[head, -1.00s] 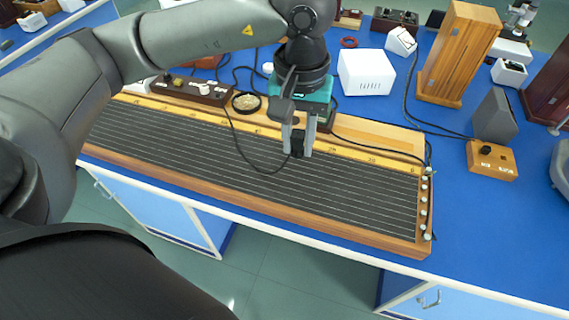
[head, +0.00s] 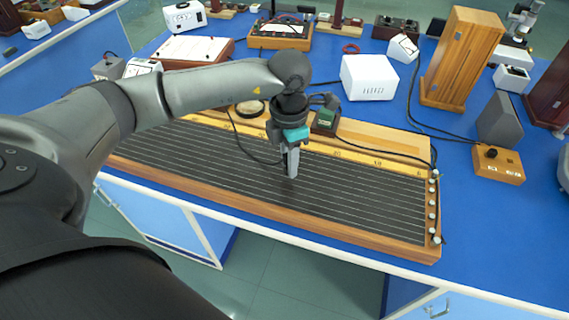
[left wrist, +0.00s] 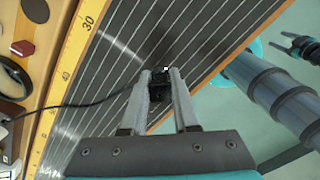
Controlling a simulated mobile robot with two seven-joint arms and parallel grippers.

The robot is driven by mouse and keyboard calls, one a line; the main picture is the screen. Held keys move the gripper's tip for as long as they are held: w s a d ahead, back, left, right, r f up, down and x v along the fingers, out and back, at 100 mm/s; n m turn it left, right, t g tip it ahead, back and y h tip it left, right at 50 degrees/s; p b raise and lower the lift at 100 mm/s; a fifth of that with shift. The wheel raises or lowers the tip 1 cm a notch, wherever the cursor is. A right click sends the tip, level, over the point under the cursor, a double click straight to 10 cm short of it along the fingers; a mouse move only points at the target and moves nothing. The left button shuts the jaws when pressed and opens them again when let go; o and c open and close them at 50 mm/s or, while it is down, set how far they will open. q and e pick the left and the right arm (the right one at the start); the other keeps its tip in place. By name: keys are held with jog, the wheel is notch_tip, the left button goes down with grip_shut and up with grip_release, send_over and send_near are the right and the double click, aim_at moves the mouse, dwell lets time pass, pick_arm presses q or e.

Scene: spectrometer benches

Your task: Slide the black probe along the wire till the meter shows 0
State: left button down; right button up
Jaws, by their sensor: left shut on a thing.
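My left gripper (head: 291,176) is over the slanted dark wire board (head: 370,208), its fingers pointing down at the wires. In the left wrist view the gripper (left wrist: 164,82) is shut on the black probe (left wrist: 160,90), a small dark block with a cable running off to the left. The probe is close to the wires; whether its tip touches one I cannot tell. The fingers mostly hide it in the head view. A meter with a pale face (head: 281,31) stands at the back; its reading is too small to make out.
A yellow scale (head: 345,156) runs along the board's rear edge, with terminals (head: 435,214) at its right end. A white box (head: 368,77) and a tall wooden case (head: 462,55) stand behind. The probe's cable (head: 250,150) loops left of the gripper.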

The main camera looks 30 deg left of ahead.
aim_at(284, 176)
pick_arm(q)
jog(key=f+n, duration=0.1)
jog(key=a+n, duration=0.1)
jog(key=n, duration=0.1)
jog(key=shift+a+f, duration=0.15)
jog(key=shift+f, duration=0.25)
jog(key=shift+f, duration=0.15)
jog(key=shift+f+b, duration=0.45)
jog(key=shift+b, duration=0.15)
jog(key=shift+w+d, duration=0.2)
jog(key=shift+d, duration=0.3)
jog(key=shift+r, duration=0.1)
jog(key=shift+s+f, duration=0.25)
jog(key=shift+f, duration=0.1)
dwell(1.0)
dwell(1.5)
jog(key=c, duration=0.6)
grip_release()
jog(key=shift+w, duration=0.1)
jog(key=shift+r, duration=0.1)
